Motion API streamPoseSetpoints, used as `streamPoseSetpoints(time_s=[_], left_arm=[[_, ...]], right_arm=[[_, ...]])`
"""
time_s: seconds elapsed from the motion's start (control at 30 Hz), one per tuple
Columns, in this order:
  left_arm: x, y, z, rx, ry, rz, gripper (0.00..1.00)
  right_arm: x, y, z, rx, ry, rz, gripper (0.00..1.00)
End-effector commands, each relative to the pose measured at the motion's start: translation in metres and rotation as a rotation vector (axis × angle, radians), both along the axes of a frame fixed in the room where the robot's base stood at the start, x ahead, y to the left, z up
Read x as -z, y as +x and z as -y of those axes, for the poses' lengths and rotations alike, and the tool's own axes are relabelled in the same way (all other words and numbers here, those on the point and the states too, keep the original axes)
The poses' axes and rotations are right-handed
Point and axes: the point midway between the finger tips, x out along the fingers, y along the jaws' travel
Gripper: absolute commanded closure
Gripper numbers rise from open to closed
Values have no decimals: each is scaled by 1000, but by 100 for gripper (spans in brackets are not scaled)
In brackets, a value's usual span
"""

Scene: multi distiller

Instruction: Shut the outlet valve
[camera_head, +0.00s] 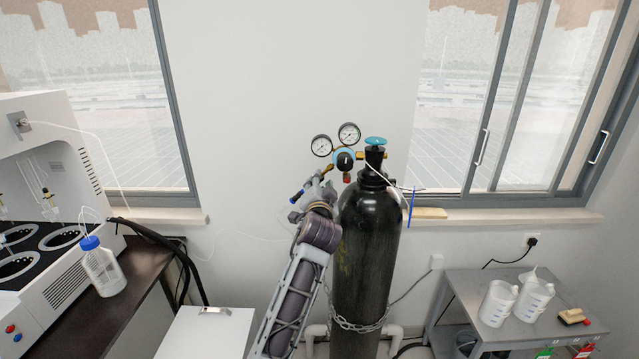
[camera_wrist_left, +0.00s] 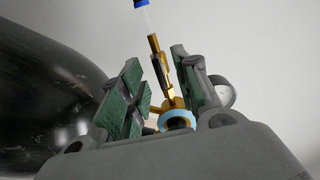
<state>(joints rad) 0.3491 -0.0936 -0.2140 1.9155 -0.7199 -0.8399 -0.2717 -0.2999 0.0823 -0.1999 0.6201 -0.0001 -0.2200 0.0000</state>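The brass outlet valve piece (camera_head: 298,195) with a blue end sticks out to the left of the pressure regulator (camera_head: 344,160) on a black gas cylinder (camera_head: 366,250). In the left wrist view, the brass outlet piece (camera_wrist_left: 155,46) runs up between the finger pads, with a dark part along it. My left gripper (camera_head: 318,186) is at the outlet, left of the cylinder. Its green-padded fingers (camera_wrist_left: 156,62) stand apart on either side of the brass, with gaps visible. The valve's handle position cannot be made out. My right gripper is not in view.
Two round gauges (camera_head: 335,139) and a teal cylinder handwheel (camera_head: 375,141) sit close above the gripper. A chain (camera_head: 357,326) wraps the cylinder. A distiller bench (camera_head: 120,305) stands at the left, and a grey cart (camera_head: 455,300) with white jugs stands at the right.

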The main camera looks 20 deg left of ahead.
Motion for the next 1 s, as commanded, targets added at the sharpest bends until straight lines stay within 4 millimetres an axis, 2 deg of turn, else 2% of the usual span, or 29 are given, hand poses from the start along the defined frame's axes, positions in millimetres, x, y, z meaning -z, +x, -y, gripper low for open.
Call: streamPoseSetpoints(time_s=[0.47, 0.73, 1.0], left_arm=[[0, 7, -2, 0, 0, 0, 68], [0, 7, -2, 0, 0, 0, 100], [0, 7, -2, 1, 1, 0, 100]], right_arm=[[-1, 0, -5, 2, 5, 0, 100], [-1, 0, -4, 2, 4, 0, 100], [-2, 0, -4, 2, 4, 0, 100]])
